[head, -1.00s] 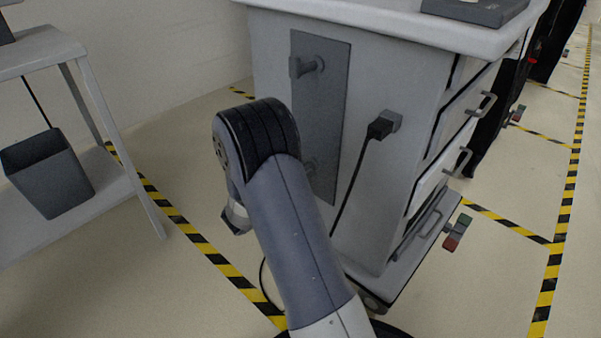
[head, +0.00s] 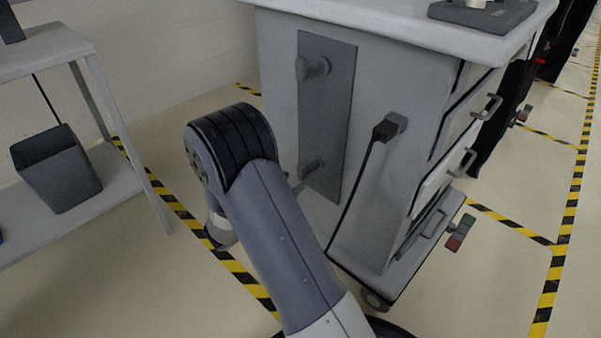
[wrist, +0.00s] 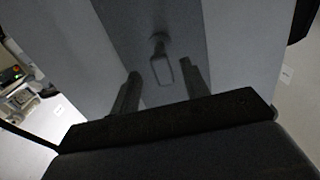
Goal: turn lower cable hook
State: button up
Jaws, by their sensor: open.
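The lower cable hook (head: 310,167) is a grey knob-like fitting low on a dark vertical plate (head: 340,120) on the cart's side. The upper hook (head: 312,67) is on the same plate, above it. In the wrist view, a hook (wrist: 162,62), apparently the lower one, shows a round base and a pale-edged loop hanging downward in the picture. My gripper (wrist: 160,72) is open, with one finger on each side of this hook in the picture. I see no contact; the depth gap is unclear. In the head view my arm hides most of the gripper.
The white cart (head: 385,170) has a black plug and cable (head: 355,195) right of the plate. A grey shelf rack (head: 125,185) with a dark bin (head: 58,170) stands left. Yellow-black floor tape (head: 190,225) runs between them, with some open floor.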

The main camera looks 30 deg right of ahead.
aim_at(299, 177)
jog(key=shift+v, duration=2.1)
jog(key=shift+d, duration=0.15)
jog(key=b+x, duration=0.2)
jog(key=x, duration=0.8)
jog(key=shift+w+d, duration=0.15)
jog(key=shift+d, duration=0.2)
jog(key=shift+a, duration=0.15)
